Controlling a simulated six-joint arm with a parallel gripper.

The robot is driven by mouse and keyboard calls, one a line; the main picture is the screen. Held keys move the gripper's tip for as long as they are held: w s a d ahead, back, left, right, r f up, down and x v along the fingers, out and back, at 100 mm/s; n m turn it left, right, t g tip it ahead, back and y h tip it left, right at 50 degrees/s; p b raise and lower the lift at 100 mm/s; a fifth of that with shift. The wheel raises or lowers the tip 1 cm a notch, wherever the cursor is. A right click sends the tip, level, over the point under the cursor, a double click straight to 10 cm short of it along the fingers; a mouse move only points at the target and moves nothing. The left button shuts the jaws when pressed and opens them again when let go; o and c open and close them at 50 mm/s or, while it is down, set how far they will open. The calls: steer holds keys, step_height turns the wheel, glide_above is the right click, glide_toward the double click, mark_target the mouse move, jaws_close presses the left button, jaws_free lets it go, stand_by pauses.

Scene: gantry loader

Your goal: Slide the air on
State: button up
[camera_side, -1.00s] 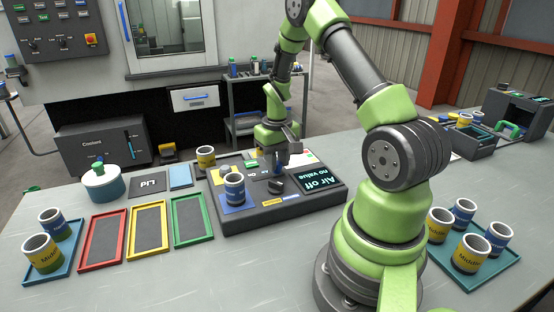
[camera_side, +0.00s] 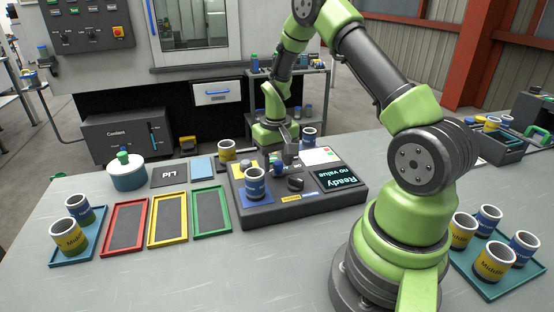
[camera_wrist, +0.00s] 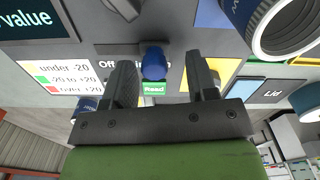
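The control box (camera_side: 330,205) stands on the table. Its screen (camera_side: 338,179) reads "Ready, no value" in the side view. A blue knob (camera_wrist: 153,62) rises from the panel by the "Off" lettering (camera_wrist: 107,65), whose other words are partly hidden. The knob also shows in the side view (camera_side: 278,168). My gripper (camera_wrist: 160,66) is open, its two dark fingers on either side of the knob with a gap on each side. In the side view my gripper (camera_side: 290,150) is over the back of the box. A green "Read" button (camera_wrist: 153,88) lies beside the knob.
A black dial (camera_side: 296,184) and a blue-labelled cup (camera_side: 255,184) on a blue pad are close to the knob. More cups stand behind the box (camera_side: 227,150) (camera_side: 309,138). Red, yellow and green trays (camera_side: 211,189) lie left.

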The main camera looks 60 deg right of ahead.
mark_target(276, 163)
step_height(276, 163, up, 10)
stand_by(0.6)
steer(key=s+a+r+n+t, duration=0.2)
steer(key=s+a+r+t, duration=0.4)
steer(key=a+r, duration=0.8)
steer(key=s+a+t+y, duration=0.1)
steer(key=s+a+y, duration=0.1)
steer(key=s+a, duration=0.3)
steer(key=s, duration=0.3)
steer(key=shift+s+r+n, duration=0.35)
steer(key=shift+n, duration=0.05)
steer(key=shift+c, duration=0.5)
stand_by(1.6)
